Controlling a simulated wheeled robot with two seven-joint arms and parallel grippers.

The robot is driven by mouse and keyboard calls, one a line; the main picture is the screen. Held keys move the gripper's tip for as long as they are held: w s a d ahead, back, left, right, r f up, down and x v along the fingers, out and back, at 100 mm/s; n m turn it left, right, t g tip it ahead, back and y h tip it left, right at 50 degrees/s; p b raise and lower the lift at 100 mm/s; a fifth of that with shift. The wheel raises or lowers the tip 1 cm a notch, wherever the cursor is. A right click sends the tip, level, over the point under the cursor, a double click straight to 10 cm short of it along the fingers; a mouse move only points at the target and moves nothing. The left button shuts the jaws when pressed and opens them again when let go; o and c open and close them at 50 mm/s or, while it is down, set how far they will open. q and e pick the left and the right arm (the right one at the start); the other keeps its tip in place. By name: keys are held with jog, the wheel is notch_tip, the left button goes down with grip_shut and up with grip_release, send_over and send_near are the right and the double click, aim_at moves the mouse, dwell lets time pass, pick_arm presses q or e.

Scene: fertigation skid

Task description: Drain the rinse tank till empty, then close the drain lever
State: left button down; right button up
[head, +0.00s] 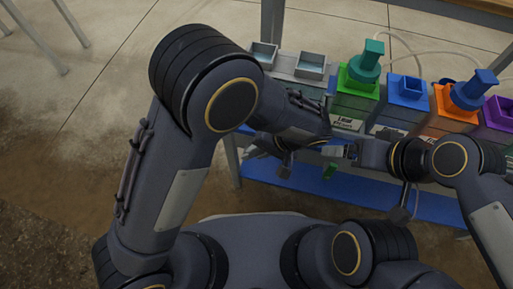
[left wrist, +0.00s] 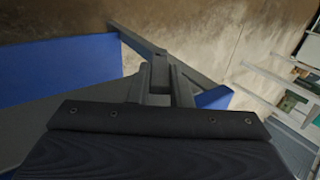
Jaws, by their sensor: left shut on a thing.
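My left gripper (head: 286,164) is below the left forearm, close to the front of the skid and above the blue lower shelf. In the left wrist view the fingers (left wrist: 160,82) are shut on a small dark grey piece, apparently the drain lever; the hand hides most of it. My right gripper (head: 352,150) is at the skid front below the blue tank; its fingers are too small to read. Two open grey tanks (head: 311,65) with pale interiors stand at the skid's left end. I cannot tell which is the rinse tank, nor its water level.
To their right stand a green tank (head: 356,96) labelled "Leaf", a blue tank (head: 406,92), an orange tank (head: 448,108) and a purple one. A blue shelf (head: 262,170) runs below. A small green part (head: 329,172) hangs beneath.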

dwell(0.5)
pick_arm(q)
jog(key=c, duration=1.3)
grip_release()
jog(key=shift+p+v, duration=1.35)
jog(key=shift+v, duration=2.55)
jog(key=shift+d+f, duration=0.1)
jog(key=shift+d, duration=0.05)
